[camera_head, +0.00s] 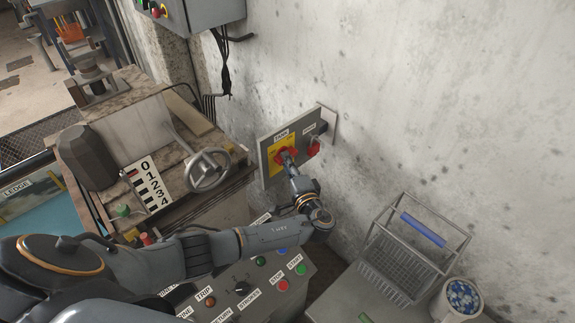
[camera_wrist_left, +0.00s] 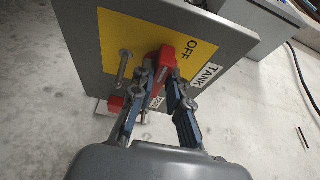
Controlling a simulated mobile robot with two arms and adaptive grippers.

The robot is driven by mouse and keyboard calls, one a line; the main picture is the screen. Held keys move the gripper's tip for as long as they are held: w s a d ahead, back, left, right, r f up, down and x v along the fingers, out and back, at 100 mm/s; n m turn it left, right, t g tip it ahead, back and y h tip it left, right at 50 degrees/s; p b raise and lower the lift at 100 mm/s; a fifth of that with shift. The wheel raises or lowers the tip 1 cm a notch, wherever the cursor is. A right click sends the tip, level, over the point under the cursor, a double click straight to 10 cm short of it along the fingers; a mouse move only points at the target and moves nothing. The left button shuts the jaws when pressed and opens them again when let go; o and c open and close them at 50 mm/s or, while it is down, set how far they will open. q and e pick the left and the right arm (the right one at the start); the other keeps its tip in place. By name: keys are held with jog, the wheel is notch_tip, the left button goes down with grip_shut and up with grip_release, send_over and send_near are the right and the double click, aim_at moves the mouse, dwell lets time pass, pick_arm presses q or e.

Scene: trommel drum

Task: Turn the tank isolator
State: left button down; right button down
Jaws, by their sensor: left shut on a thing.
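The tank isolator's red handle (camera_head: 281,153) sits on a yellow plate on a grey panel (camera_head: 268,172) fixed to the wall. In the left wrist view the red handle (camera_wrist_left: 166,57) stands out from the yellow plate (camera_wrist_left: 125,35), with the words OFF and TANK beside it. My left gripper (camera_head: 289,160) is at the handle. In the left wrist view its two fingers (camera_wrist_left: 163,78) are shut on the handle, one on each side, hiding part of it. My right gripper is not in view.
A second red knob (camera_head: 313,148) is on the right of the same panel. A handwheel (camera_head: 208,170) stands to the left. A button console (camera_head: 262,284) lies below my left arm. A wire basket (camera_head: 400,262) and a tub of blue pieces (camera_head: 461,297) are at lower right.

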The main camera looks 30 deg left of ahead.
pick_arm(q)
jog(key=shift+f, duration=0.1)
jog(key=c, duration=1.3)
grip_release()
jog(key=shift+s+d, duration=0.1)
jog(key=shift+d, duration=0.05)
jog(key=v, duration=1.1)
jog(key=shift+s+d, duration=0.3)
